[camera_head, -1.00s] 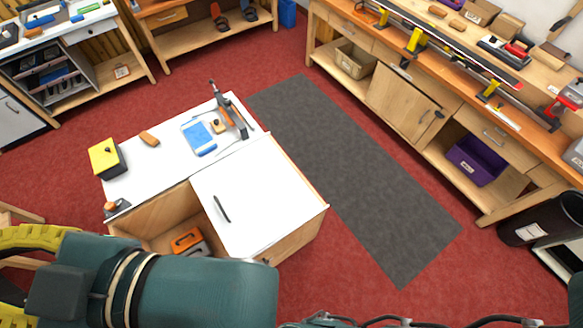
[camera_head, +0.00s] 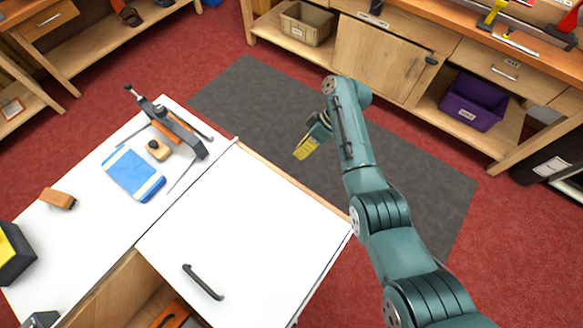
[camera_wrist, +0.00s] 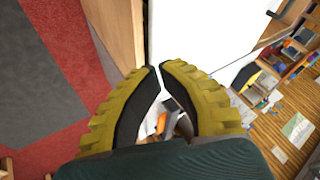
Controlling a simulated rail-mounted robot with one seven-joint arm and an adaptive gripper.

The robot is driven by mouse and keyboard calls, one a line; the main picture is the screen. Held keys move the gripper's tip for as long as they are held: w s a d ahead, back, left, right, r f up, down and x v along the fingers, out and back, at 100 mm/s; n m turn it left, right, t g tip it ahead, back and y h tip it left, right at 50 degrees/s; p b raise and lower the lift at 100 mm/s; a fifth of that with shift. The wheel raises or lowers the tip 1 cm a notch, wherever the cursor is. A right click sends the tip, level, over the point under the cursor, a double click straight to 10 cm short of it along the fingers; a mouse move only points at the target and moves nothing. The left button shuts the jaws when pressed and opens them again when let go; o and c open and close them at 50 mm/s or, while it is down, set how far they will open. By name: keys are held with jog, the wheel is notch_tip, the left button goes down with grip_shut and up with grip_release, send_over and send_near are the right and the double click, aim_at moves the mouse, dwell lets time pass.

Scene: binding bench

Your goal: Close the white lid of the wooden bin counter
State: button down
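The wooden bin counter (camera_head: 100,296) stands at the lower left of the head view. Its white lid (camera_head: 235,225) is a broad panel with a dark bar handle (camera_head: 203,282); I cannot tell its exact angle. An open wooden compartment shows beside the lid's near-left edge, with an orange item (camera_head: 172,316) inside. My gripper (camera_head: 304,148), with yellow fingers, is beyond the lid's far-right edge, apart from it in the picture. In the wrist view the fingertips (camera_wrist: 157,67) nearly meet and hold nothing. A wooden panel and a white surface (camera_wrist: 205,35) lie beyond them.
On the counter's white top lie a clamp-like tool (camera_head: 175,130), a blue pad (camera_head: 133,174), a brown block (camera_head: 58,198) and a yellow-black box (camera_head: 14,255). A grey mat (camera_head: 245,92) covers clear floor. A workbench with a purple bin (camera_head: 468,101) stands at the back right.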

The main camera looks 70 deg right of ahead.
aim_at(287, 180)
jog(key=s+d+f+m+b, duration=0.1)
jog(key=s+d+f, duration=0.2)
jog(key=s+d, duration=0.15)
jog(key=shift+t+h, duration=0.3)
jog(key=shift+h, duration=0.1)
jog(key=shift+w+a+f+b, duration=0.15)
jog(key=shift+w+a+f, duration=0.8)
jog(key=shift+a+f, duration=0.3)
jog(key=shift+w+a+f+b, duration=0.15)
jog(key=shift+w+a+f, duration=0.75)
jog(key=shift+a+f, duration=0.4)
jog(key=shift+w+a+f+b, duration=0.15)
jog(key=shift+w+a+f, duration=0.9)
jog(key=shift+a, duration=0.35)
jog(key=shift+s, duration=0.1)
